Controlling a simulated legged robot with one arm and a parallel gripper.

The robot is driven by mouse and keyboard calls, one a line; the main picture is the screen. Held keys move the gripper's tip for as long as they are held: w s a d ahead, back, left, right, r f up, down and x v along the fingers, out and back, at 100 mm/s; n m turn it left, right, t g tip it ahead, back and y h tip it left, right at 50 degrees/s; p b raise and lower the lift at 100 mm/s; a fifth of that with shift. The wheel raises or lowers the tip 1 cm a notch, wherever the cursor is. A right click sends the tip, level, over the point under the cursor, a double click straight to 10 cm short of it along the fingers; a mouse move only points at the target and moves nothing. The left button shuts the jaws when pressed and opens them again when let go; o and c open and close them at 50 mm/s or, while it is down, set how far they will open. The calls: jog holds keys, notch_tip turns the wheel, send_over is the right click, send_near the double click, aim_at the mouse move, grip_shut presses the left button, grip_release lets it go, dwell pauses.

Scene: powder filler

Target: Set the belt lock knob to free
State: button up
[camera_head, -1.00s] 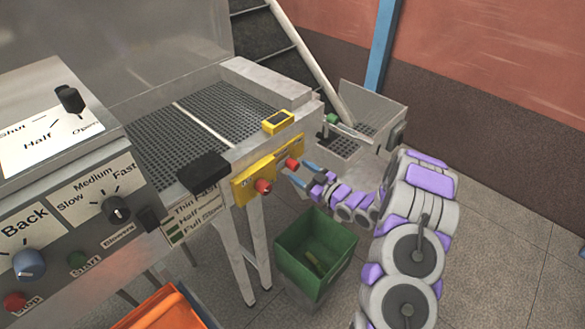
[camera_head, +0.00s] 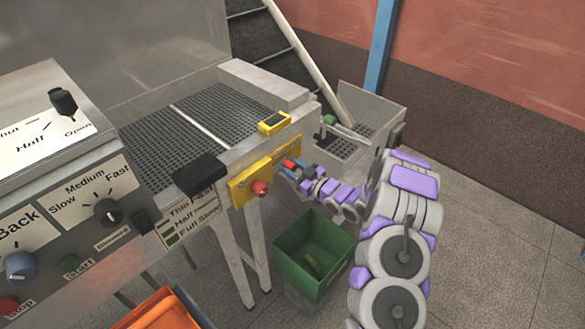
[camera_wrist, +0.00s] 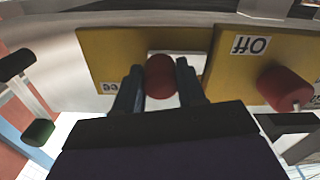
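Two red knobs stick out of yellow plates on the machine's side. The left knob (camera_head: 260,188) is clear of my gripper. In the wrist view, which looks upside down, this knob (camera_wrist: 284,89) sits near a label reading "Off". The right knob (camera_head: 289,163) is at my gripper (camera_head: 293,171). In the wrist view this knob (camera_wrist: 161,76) stands between the two blue fingers of my gripper (camera_wrist: 160,66), one on each side. The fingers look open, with small gaps beside the knob. Its label is partly hidden, and I cannot read which knob is the belt lock.
A green bin (camera_head: 312,262) stands on the floor below my arm. A metal hopper (camera_head: 368,120) with a green-tipped lever is behind my gripper. A control panel (camera_head: 85,210) fills the left, with an orange crate (camera_head: 160,308) below. The floor at right is clear.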

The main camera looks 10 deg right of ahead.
grip_shut()
jog(key=shift+r, duration=0.1)
jog(key=shift+w+d+p, duration=0.5)
jog(key=shift+w+d, duration=0.15)
jog(key=shift+d, duration=0.2)
jog(key=shift+w+d+p, duration=0.45)
jog(key=shift+w+d, duration=0.15)
jog(key=shift+d, duration=0.25)
jog(key=shift+r, duration=0.1)
jog(key=shift+o, duration=0.4)
grip_release()
jog(key=o, duration=0.4)
jog(key=shift+w, duration=0.15)
jog(key=shift+d, duration=0.1)
